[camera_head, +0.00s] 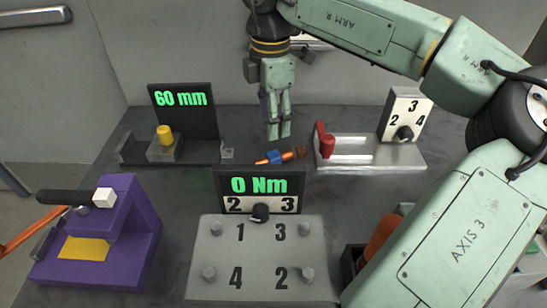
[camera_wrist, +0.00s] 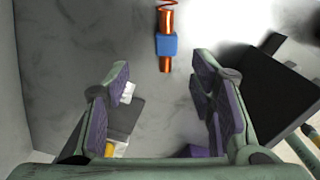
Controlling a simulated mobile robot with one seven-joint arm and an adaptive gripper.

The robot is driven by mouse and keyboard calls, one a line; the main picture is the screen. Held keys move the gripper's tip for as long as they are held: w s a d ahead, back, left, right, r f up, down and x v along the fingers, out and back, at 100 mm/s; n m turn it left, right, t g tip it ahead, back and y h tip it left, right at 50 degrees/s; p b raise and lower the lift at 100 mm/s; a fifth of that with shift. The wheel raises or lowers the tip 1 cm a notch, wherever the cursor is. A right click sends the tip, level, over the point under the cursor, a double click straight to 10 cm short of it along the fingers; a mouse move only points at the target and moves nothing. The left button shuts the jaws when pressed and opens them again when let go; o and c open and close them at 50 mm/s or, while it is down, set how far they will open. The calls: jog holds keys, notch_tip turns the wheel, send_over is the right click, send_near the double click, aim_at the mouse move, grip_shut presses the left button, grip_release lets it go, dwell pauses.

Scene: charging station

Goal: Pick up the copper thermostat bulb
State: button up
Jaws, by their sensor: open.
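The copper thermostat bulb (camera_head: 262,161) lies on the dark grey bench (camera_head: 180,195), behind the "0 Nm" display. It is a copper rod with a blue band around its middle and a coiled copper end at the right. In the wrist view the bulb (camera_wrist: 167,20) lies at top centre, its coil cut off by the top edge. My gripper (camera_head: 279,132) points down above the bench near the bulb. In the wrist view its two fingers (camera_wrist: 163,75) are apart with nothing between them. The bulb appears beyond the fingertips, not touching them.
The "60 mm" display (camera_head: 182,105) with a yellow-knobbed slide stands left. A metal fixture (camera_head: 390,155) with a red knob stands right. The "0 Nm" display (camera_head: 258,184) and bolt plate (camera_head: 258,260) are in front. A purple device (camera_head: 125,240) sits front left.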

aim_at(274, 154)
jog(key=f, duration=0.3)
jog(key=f+p, duration=0.1)
jog(key=f, duration=0.2)
jog(key=f+p, duration=0.1)
jog(key=f, duration=0.2)
jog(key=shift+s+d, duration=0.2)
jog(key=shift+s, duration=0.2)
grip_shut()
